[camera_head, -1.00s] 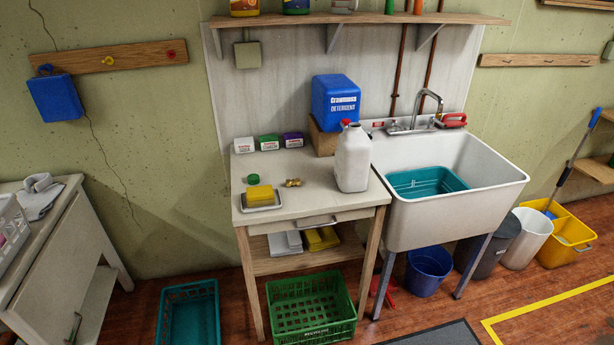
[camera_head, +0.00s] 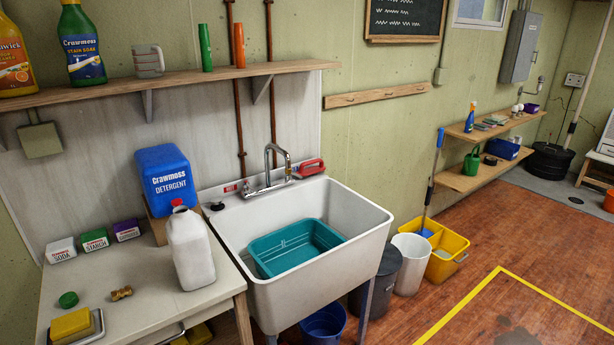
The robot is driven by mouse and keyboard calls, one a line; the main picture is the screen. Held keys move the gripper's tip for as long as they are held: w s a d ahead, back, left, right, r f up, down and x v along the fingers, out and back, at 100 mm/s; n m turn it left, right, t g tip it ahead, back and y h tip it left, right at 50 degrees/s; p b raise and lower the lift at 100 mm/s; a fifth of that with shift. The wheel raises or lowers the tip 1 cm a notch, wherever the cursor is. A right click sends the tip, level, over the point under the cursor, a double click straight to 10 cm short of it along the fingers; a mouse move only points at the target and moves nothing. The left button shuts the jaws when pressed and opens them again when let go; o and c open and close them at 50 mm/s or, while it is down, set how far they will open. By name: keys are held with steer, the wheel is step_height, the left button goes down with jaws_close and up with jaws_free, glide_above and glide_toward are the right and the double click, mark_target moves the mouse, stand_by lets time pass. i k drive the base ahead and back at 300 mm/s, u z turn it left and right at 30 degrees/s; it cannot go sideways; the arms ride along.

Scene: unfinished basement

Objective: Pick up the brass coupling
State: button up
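The brass coupling (camera_head: 121,293) is a small gold-brown fitting lying on its side on the pale worktop (camera_head: 150,268). It lies to the right of a round green lid (camera_head: 68,299) and to the left of a white jug with a red cap (camera_head: 190,246). A yellow sponge on a small tray (camera_head: 72,325) is in front of it, to the left. Nothing covers the coupling. My gripper is not in view.
Small soda, starch and purple boxes (camera_head: 94,239) and a blue detergent container (camera_head: 168,178) stand behind. A white sink (camera_head: 360,240) with a teal basin (camera_head: 296,246) adjoins the worktop. Buckets stand right of the sink. Red-brown floor (camera_head: 500,240) is open at right.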

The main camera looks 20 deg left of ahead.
mark_target(116, 294)
steer(key=i, duration=2.2)
steer(key=u, duration=3.25)
